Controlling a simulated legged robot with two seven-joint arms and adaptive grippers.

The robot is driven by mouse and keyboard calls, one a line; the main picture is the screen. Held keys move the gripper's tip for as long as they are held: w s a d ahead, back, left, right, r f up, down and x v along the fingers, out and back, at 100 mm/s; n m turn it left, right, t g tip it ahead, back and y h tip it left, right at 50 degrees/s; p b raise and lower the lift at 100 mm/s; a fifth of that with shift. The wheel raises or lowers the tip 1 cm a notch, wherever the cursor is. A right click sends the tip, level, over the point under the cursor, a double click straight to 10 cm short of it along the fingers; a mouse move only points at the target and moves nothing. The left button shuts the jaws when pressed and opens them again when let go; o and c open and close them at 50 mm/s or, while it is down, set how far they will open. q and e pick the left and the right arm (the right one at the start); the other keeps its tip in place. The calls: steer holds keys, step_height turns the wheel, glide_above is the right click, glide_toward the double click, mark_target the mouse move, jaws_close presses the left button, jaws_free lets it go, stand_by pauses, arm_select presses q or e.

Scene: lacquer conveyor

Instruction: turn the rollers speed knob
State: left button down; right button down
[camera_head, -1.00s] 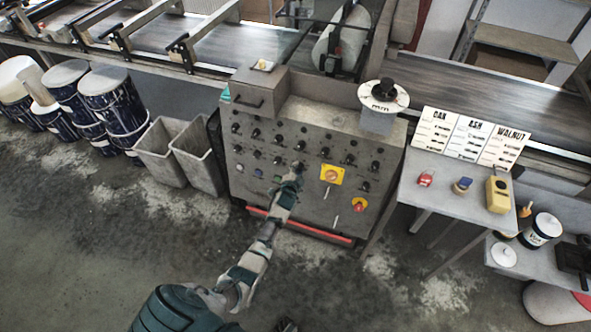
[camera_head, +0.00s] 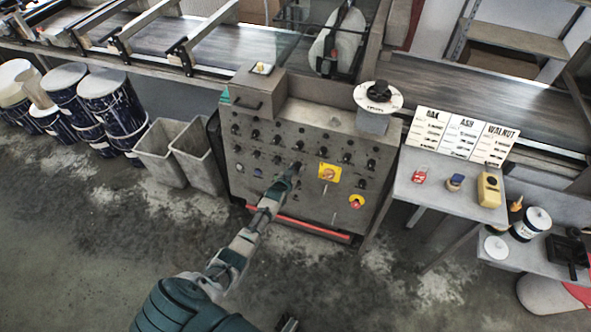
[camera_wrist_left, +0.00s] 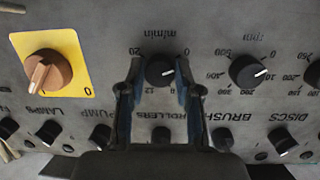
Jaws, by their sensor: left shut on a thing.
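The grey control panel (camera_head: 302,207) stands at the middle of the head view, with rows of black knobs. My left gripper (camera_head: 296,168) reaches its face, left of the yellow-plated switch. In the left wrist view, where the lettering is upside down, the fingers of my left gripper (camera_wrist_left: 158,85) stand on both sides of a black knob (camera_wrist_left: 160,70) and are shut on it. The knob has a white pointer mark, a numbered scale and "m/min" beside it. The partly covered label "ROLLERS" (camera_wrist_left: 172,134) is below it. My right gripper (camera_head: 288,324) barely shows at the bottom edge.
The yellow-plated orange switch (camera_wrist_left: 50,72) is left of the fingers in the wrist view, and another black knob (camera_wrist_left: 247,70) is to the right. A red bar (camera_head: 310,230) runs along the panel's foot. Grey bins (camera_head: 160,153) stand left, a side table (camera_head: 445,195) right.

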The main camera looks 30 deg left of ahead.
arm_select(q)
steer(key=shift+f+n, duration=0.2)
steer(key=shift+n, duration=0.7)
arm_select(e)
steer(key=shift+w+r, duration=0.1)
steer(key=shift+r, duration=0.65)
arm_select(q)
steer(key=shift+r, duration=0.1)
arm_select(e)
steer(key=shift+r, duration=0.1)
arm_select(q)
steer(key=c, duration=1.2)
jaws_free()
steer(key=o, duration=0.4)
steer(key=shift+w, duration=0.1)
arm_select(e)
steer(key=shift+w, duration=0.1)
